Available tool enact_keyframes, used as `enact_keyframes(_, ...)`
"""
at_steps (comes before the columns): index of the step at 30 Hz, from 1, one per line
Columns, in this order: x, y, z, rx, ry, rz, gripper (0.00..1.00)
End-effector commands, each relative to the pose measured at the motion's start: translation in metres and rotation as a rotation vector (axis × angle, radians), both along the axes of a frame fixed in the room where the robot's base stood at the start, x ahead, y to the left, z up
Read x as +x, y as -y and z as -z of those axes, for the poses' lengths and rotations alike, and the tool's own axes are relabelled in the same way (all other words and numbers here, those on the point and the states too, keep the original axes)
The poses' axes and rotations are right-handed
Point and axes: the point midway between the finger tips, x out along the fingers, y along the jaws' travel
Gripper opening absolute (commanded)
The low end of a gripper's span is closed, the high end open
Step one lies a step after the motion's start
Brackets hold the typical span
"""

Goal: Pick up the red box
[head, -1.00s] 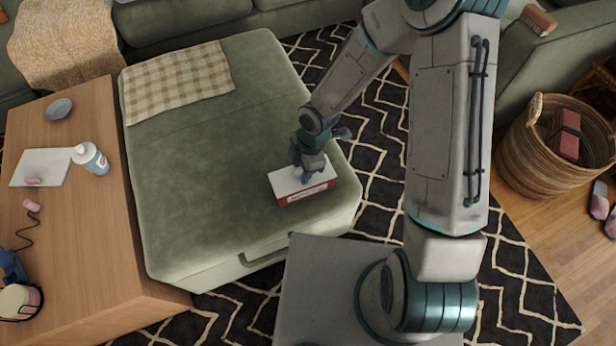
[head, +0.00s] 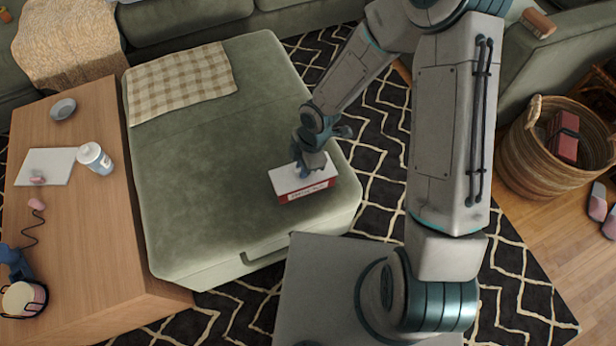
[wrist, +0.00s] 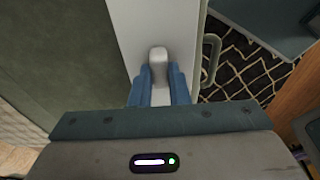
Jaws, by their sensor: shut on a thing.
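The red box (head: 312,194) has a white top and a red side with a pale label strip. It rests on the green ottoman (head: 200,170) near its front right corner, or just above it; I cannot tell which. My gripper (head: 311,172) is over the top of the box. In the wrist view, the blue fingers of my gripper (wrist: 158,84) are closed around a pale raised knob (wrist: 158,54) on the box's white top (wrist: 126,22). The lower part of the knob is partly hidden between the fingers.
A checkered cloth (head: 182,82) lies on the ottoman's back left. A wicker basket (head: 520,165) holding another red item stands at the right.

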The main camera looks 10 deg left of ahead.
Motion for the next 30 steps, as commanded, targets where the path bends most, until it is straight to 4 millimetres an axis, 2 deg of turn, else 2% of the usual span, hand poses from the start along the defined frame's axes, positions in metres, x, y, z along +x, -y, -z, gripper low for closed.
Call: enact_keyframes(30,0.000,0.000,-0.042,0.000,0.000,-0.001,0.00)
